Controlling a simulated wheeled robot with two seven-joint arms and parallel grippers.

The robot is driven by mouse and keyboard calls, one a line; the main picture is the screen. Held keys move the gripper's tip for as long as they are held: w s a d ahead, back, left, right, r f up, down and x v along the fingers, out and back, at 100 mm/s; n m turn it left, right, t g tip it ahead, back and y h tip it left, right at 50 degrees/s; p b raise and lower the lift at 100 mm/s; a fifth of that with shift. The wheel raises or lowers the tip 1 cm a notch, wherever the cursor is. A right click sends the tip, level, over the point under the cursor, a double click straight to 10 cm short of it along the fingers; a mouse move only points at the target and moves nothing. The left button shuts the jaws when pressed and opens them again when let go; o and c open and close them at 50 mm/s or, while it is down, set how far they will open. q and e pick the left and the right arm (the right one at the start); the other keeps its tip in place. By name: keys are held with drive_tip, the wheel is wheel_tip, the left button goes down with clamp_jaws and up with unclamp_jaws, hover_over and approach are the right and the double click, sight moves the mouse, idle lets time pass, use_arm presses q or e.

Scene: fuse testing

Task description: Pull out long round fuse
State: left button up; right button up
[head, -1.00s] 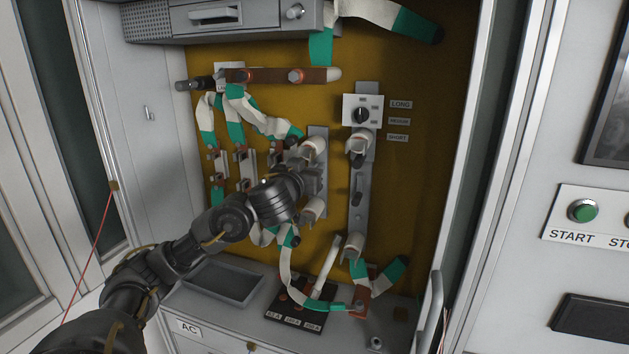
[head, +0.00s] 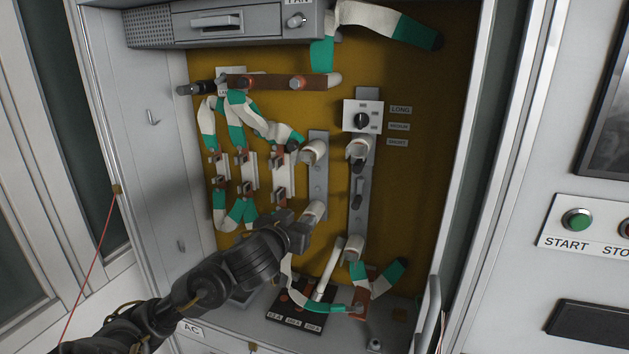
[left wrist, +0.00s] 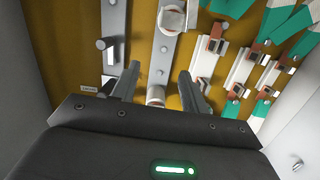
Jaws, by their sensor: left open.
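My left gripper (head: 303,230) is open at the lower pale round clip (head: 314,209) of the left grey rail (head: 317,180). In the left wrist view, my two fingers (left wrist: 158,70) stand apart, with that clip (left wrist: 155,95) between them in the picture; I cannot tell whether they touch it. The upper round clip (head: 314,152) is uncovered. The rail between the clips looks bare, with no fuse across it. A long pale rod (head: 328,270) leans over the black labelled block (head: 291,308); I cannot tell whether it is the long round fuse. My right gripper is out of view.
The right rail (head: 360,215) carries a dial box (head: 362,115) and a black switch handle. Small fuse holders (head: 249,171) with green-white cables stand left of my gripper. The cabinet side wall (head: 150,130) bounds the left; a ledge lies below.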

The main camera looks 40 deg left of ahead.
use_arm(q)
drive_tip(key=s+d+f+m+g+h, duration=0.1)
drive_tip(key=s+d+f+g, duration=0.1)
drive_tip(key=f, duration=0.7)
drive_tip(key=s+d+f+g+h, duration=0.1)
drive_tip(key=s+d+f+g, duration=0.1)
drive_tip(key=f, duration=0.7)
drive_tip(key=s+d+f+m+g, duration=0.1)
drive_tip(key=s+d+f+g, duration=0.1)
drive_tip(key=f, duration=0.7)
drive_tip(key=shift+s+d+m+h+b, duration=0.25)
drive_tip(key=shift+m+h+b, duration=0.05)
drive_tip(key=shift+h, duration=0.1)
